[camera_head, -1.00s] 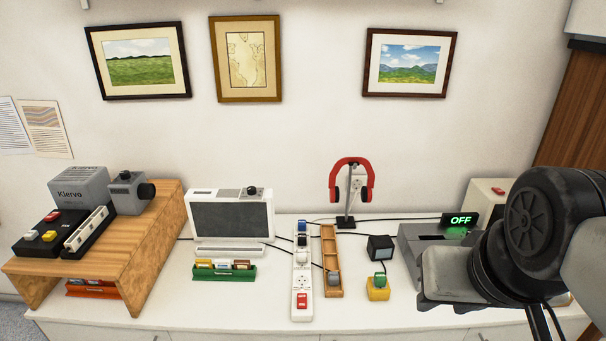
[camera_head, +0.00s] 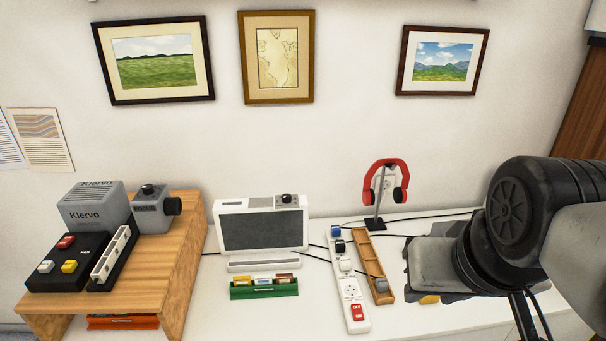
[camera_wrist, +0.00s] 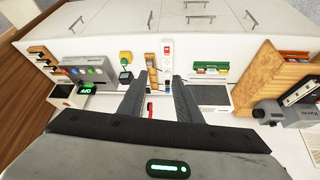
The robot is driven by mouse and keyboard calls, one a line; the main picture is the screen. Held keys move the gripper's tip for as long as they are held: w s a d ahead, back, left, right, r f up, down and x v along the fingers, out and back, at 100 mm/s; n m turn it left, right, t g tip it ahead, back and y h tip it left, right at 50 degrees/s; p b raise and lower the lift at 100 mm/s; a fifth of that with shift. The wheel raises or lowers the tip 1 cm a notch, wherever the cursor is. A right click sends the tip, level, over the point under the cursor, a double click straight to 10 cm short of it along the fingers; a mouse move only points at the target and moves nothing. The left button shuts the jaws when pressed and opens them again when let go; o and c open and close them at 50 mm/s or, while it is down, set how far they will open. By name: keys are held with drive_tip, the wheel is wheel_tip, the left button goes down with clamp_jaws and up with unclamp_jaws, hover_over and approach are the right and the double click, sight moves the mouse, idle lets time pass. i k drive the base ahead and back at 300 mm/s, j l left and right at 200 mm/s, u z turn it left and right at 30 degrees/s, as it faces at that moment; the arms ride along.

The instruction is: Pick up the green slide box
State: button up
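The green slide box (camera_head: 264,292) is a low, long green holder with several slides standing upright in it. It sits on the white counter in front of the grey-screened white device (camera_head: 260,231). In the wrist view, which is upside down, the green slide box (camera_wrist: 211,67) shows to the right of the fingers. My gripper (camera_wrist: 155,88) has its two dark fingers spread apart, with nothing between them. It is well away from the box. In the head view my arm fills the right side, and the fingertips cannot be made out.
A wooden riser (camera_head: 181,272) with grey devices stands left of the box, with an orange slide box (camera_head: 122,322) beneath. A white power strip (camera_head: 347,288), wooden tray (camera_head: 372,268) and red headphones (camera_head: 383,174) on a stand are to the right. Counter in front of the box is clear.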

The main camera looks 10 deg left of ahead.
sight(252, 292)
drive_tip(key=j, duration=0.85)
drive_tip(key=i+j, duration=0.15)
drive_tip(key=j, duration=0.7)
